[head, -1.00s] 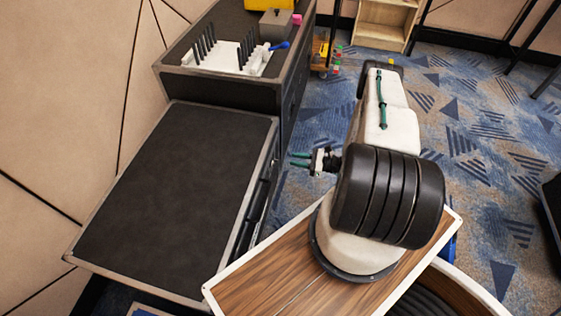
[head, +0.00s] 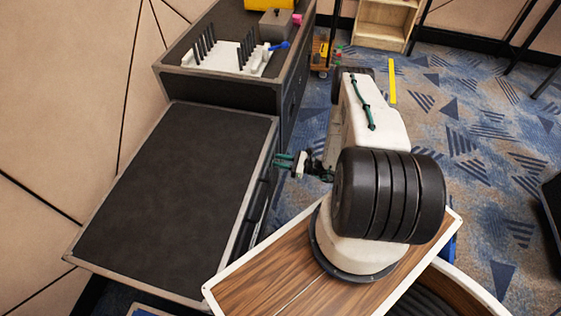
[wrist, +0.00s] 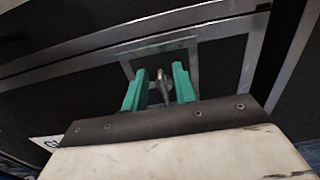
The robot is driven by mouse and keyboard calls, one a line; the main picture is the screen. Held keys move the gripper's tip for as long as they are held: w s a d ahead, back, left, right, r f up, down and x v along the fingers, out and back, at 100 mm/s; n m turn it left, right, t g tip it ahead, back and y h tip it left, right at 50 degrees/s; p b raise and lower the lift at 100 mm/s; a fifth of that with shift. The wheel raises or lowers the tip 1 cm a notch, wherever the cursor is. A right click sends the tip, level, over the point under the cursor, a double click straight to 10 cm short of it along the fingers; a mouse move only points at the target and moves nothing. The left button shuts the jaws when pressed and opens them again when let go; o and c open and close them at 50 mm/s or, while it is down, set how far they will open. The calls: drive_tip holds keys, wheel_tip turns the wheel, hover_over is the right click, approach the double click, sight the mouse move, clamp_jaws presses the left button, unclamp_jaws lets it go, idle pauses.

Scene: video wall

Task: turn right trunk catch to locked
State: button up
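The black trunk (head: 165,200) with metal edging stands at the left in the head view; its front face is seen only at a steep angle. In the wrist view a small metal catch (wrist: 160,88) sits in a square metal plate (wrist: 188,48) on the trunk's front. My gripper (wrist: 161,70) points at it, with its two green fingers apart, one on each side of the catch. I see gaps between the fingers and the catch. In the head view my gripper (head: 284,161) is at the trunk's front edge, and the catch is hidden there.
A taller black case (head: 225,88) behind the trunk carries a white rack (head: 225,60) with black pegs and a blue-handled thing (head: 280,45). A wooden shelf (head: 385,22) stands at the back. Patterned carpet lies open to the right.

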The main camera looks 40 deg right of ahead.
clamp_jaws()
drive_tip(key=shift+m, duration=0.4)
drive_tip(key=m, duration=0.3)
drive_tip(key=shift+w+d, duration=0.2)
drive_tip(key=shift+d, duration=0.1)
drive_tip(key=m, duration=0.4)
drive_tip(key=shift+w+d+f, duration=0.25)
drive_tip(key=shift+d+f, duration=0.05)
drive_tip(key=m, duration=0.5)
drive_tip(key=shift+w+d+f, duration=0.15)
drive_tip(key=shift+d+f, duration=0.05)
drive_tip(key=shift+f, duration=0.2)
drive_tip(key=shift+w+d+f+m, duration=0.1)
drive_tip(key=shift+f+m, duration=0.2)
drive_tip(key=shift+m, duration=1)
drive_tip(key=shift+f+m, duration=0.25)
drive_tip(key=shift+m, duration=1.05)
